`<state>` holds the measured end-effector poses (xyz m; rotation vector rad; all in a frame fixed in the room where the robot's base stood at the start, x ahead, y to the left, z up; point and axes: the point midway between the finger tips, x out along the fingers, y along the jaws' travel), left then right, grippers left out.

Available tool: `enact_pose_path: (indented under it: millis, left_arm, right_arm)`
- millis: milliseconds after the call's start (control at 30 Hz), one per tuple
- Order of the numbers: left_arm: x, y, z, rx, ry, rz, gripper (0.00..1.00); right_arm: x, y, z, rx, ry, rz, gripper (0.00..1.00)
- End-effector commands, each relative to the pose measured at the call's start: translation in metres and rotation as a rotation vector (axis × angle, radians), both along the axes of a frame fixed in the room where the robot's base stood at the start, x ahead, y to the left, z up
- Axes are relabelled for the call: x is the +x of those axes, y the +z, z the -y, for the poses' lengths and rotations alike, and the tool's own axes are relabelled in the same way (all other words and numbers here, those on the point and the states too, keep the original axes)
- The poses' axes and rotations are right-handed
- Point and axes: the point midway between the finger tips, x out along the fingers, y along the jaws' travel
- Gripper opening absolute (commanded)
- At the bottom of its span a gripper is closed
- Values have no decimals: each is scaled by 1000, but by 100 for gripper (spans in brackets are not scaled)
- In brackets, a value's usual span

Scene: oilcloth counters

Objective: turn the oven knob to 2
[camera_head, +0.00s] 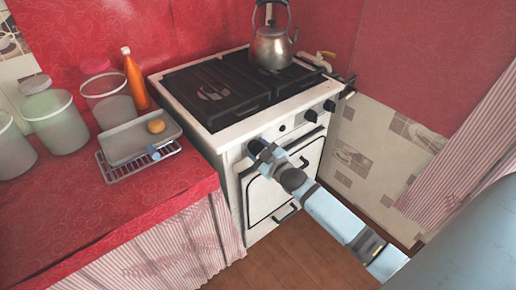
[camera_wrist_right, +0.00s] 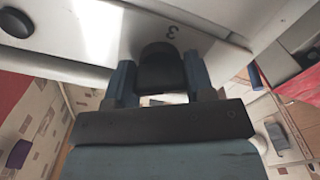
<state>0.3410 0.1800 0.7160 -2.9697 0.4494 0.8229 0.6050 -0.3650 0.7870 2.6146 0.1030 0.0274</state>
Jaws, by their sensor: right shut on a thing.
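The white oven (camera_head: 232,160) stands against the red wall, with its knobs along the front panel. My right gripper (camera_head: 258,150) is at the left end of this panel in the head view and covers the knob there. In the right wrist view, the two blue-grey fingers of my right gripper (camera_wrist_right: 162,82) are shut on a dark knob (camera_wrist_right: 162,66), one finger on each side. A printed figure that looks like a 3 (camera_wrist_right: 172,30) shows on the white panel beside the knob. The knob's pointer mark cannot be made out. My left gripper is not in view.
Two other dark knobs (camera_head: 310,116) (camera_head: 329,106) sit further right on the panel. A kettle (camera_head: 271,47) stands on the stove top. The red counter at left holds a tray (camera_head: 122,150), jars (camera_head: 53,120) and an orange bottle (camera_head: 134,78). Wooden floor (camera_head: 300,255) shows below the oven.

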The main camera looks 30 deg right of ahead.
Motion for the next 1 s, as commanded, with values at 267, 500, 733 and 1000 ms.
enact_pose_path:
  millis: [267, 500, 733, 1000]
  left_arm:
    - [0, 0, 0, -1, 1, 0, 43]
    - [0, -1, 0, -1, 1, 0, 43]
    - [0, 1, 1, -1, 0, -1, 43]
    - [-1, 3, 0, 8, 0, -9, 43]
  right_arm:
    - [0, 0, 0, 1, 0, 0, 25]
    - [0, 0, 0, 2, 0, 0, 60]
    - [-10, -1, 1, 2, 0, -2, 60]
    - [-67, 0, 5, 3, 0, -5, 60]
